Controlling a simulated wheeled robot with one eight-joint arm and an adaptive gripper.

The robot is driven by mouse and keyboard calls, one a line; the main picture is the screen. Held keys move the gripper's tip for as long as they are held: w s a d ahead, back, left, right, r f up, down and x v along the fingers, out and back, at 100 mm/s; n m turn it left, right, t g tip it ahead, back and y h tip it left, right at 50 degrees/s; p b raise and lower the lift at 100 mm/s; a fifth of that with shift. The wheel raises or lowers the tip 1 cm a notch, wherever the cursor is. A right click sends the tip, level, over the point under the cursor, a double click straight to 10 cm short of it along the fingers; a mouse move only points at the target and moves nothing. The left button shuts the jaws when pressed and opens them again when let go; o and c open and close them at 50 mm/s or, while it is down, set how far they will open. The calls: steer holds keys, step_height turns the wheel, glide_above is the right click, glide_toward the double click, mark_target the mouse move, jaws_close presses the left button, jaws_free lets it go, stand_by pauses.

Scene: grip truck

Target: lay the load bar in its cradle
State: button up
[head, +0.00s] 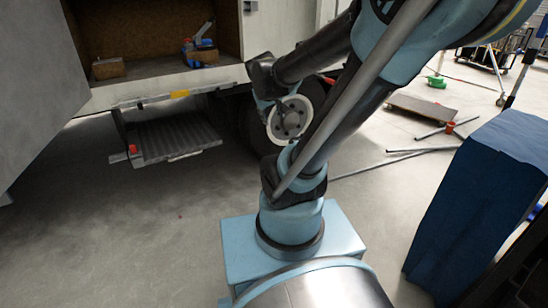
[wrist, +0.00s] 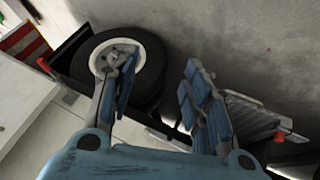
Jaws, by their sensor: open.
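My gripper (wrist: 160,78) is open in the wrist view, with blue-padded fingers apart and nothing held between them. A dark truck wheel with a pale hub (wrist: 112,58) shows behind its left finger. In the head view my wrist hangs near the truck's side, in front of the wheel (head: 290,118). Several grey bars (head: 405,153) lie on the floor at the right of the head view, apart from my gripper. I cannot tell which bar is the load bar. I cannot make out a cradle for certain in either view.
A ribbed step (head: 172,140) with a red end juts from the truck under its open compartment (head: 150,68). A blue covered block (head: 475,205) stands at the right. A flat board (head: 420,107) lies farther back. The floor at the left front is clear.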

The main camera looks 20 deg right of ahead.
steer(key=s+a+f+g+y, duration=0.1)
steer(key=s+f+g, duration=0.1)
steer(key=s, duration=0.6)
steer(key=s+a+f+m+g+y, duration=0.1)
steer(key=s+a+f+g+y, duration=0.1)
steer(key=s+f, duration=0.3)
steer(key=s, duration=0.4)
steer(key=shift+s+a+m, duration=0.2)
steer(key=shift+s+m, duration=0.05)
steer(key=shift+m, duration=0.05)
steer(key=shift+f, duration=0.1)
steer(key=shift+w+f, duration=0.2)
steer(key=shift+w, duration=0.1)
